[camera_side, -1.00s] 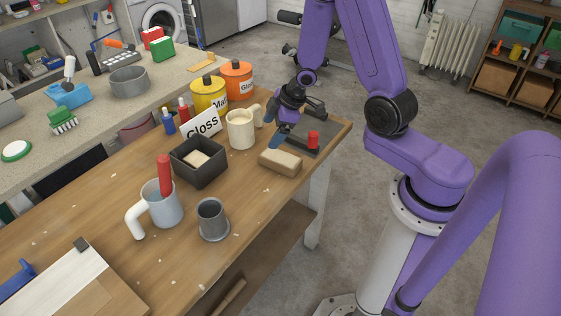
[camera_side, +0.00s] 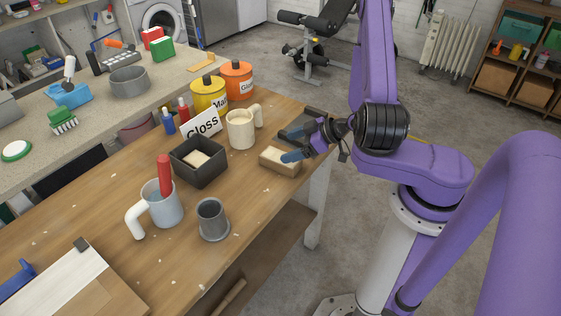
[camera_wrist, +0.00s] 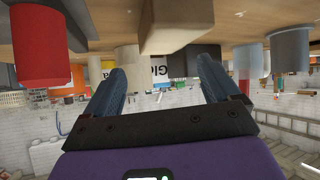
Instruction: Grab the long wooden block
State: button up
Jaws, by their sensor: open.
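The long wooden block (camera_side: 277,163) is pale tan and lies flat near the table's right edge in the side view. In the upside-down wrist view, the block (camera_wrist: 175,25) shows large at top centre, ahead of my fingers. My gripper (camera_side: 298,143) is open and empty, tilted almost level and pointing left at the block's right end. Its near blue finger overlaps the block's top in the side view; I cannot tell whether they touch. Both fingers of the gripper (camera_wrist: 160,68) are spread in the wrist view.
A dark square box (camera_side: 200,174) holding a small pale block stands left of the long block. A cream mug (camera_side: 240,131) stands behind it. A red cylinder (camera_wrist: 38,45) is at left in the wrist view. A grey cup (camera_side: 212,221) and a light-blue mug (camera_side: 167,208) stand nearer the front.

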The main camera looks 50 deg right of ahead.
aim_at(299, 171)
jog(key=s, duration=0.1)
jog(key=s+f+m+t, duration=0.1)
jog(key=s+a+m+h, duration=0.1)
jog(key=shift+f+t, duration=0.15)
jog(key=shift+t, duration=0.25)
jog(key=shift+s+a+f+m+t+h, duration=0.2)
jog(key=shift+s+m+t+h, duration=0.15)
jog(key=shift+s+m+h, duration=0.2)
jog(key=shift+s+a+f+m+t+h, duration=0.15)
jog(key=shift+s+m+t+h, duration=0.25)
jog(key=shift+s+m, duration=0.2)
jog(key=shift+x, duration=3.7)
jog(key=shift+d, duration=0.15)
jog(key=c, duration=1.2)
